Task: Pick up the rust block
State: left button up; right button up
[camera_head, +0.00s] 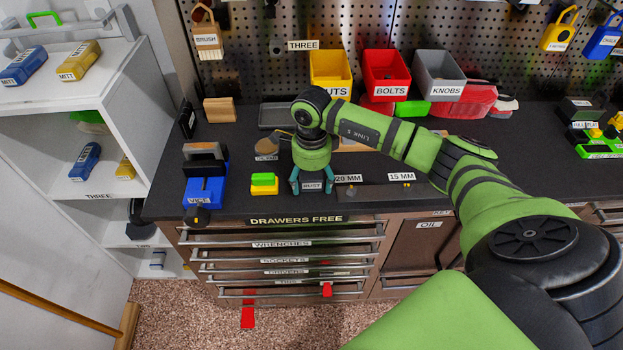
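The RUST label (312,186) shows low between the fingers of my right gripper (312,181), at the front of the dark worktop. The block's own body is mostly hidden by the gripper, so its colour is hard to make out. My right gripper points down from above, its two teal fingers spread apart, one on each side of the label. I cannot tell whether the fingers touch the block. My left gripper is not in view.
A green and yellow block (264,184) stands just left of the gripper, and a blue vice (205,180) farther left. Labelled spots lie to the right. Yellow (331,69), red (386,72) and grey (438,70) bins line the back. Drawers are below the worktop (250,205).

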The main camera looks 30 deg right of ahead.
aim_at(311, 177)
jog(key=c, duration=0.8)
jog(key=shift+r+b, duration=0.5)
jog(key=shift+r, duration=0.05)
notch_tip(311, 177, up, 3)
jog(key=shift+w+f+b, duration=0.1)
jog(key=shift+f+b, duration=0.05)
jog(key=shift+b, duration=0.75)
jog(key=s+d+r+b, duration=0.1)
jog(key=s+d+r, duration=0.1)
jog(key=s, duration=0.1)
jog(key=s+d+r+b, duration=0.2)
jog(key=s+d+r, duration=0.1)
jog(key=s+d+r+b, duration=0.1)
jog(key=s+d+r, duration=0.1)
jog(key=s, duration=0.1)
jog(key=shift+s+d+r, duration=0.15)
jog(key=shift+s, duration=0.05)
jog(key=o, duration=0.6)
jog(key=c, duration=0.4)
jog(key=shift+w, duration=0.15)
jog(key=shift+c, duration=0.2)
